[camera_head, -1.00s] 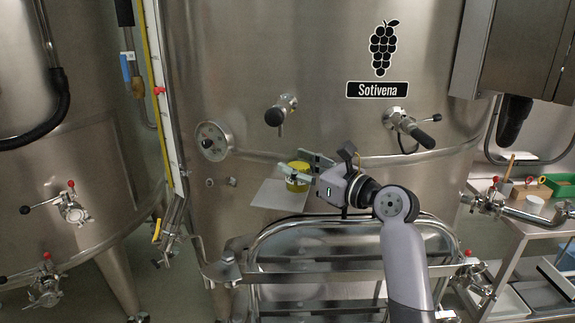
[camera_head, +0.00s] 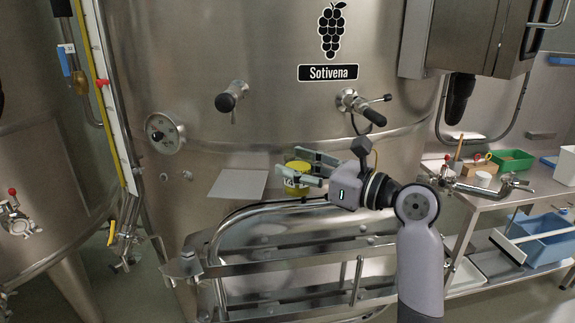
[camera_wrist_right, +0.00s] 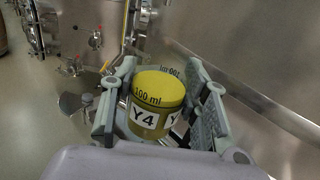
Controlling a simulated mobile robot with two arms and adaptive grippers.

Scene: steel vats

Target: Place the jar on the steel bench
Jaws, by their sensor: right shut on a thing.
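The jar (camera_head: 298,178) is yellow with a white label. In the right wrist view the jar (camera_wrist_right: 158,100) reads "100 ml" and "Y4" and stands between the two fingers. My right gripper (camera_head: 306,174) is shut on the jar and holds it upright in the air in front of the big vat. The steel bench (camera_head: 490,200) stands at the right of the head view, apart from the gripper and jar. My left gripper is not in view.
A steel rail frame (camera_head: 290,262) stands below my right arm.

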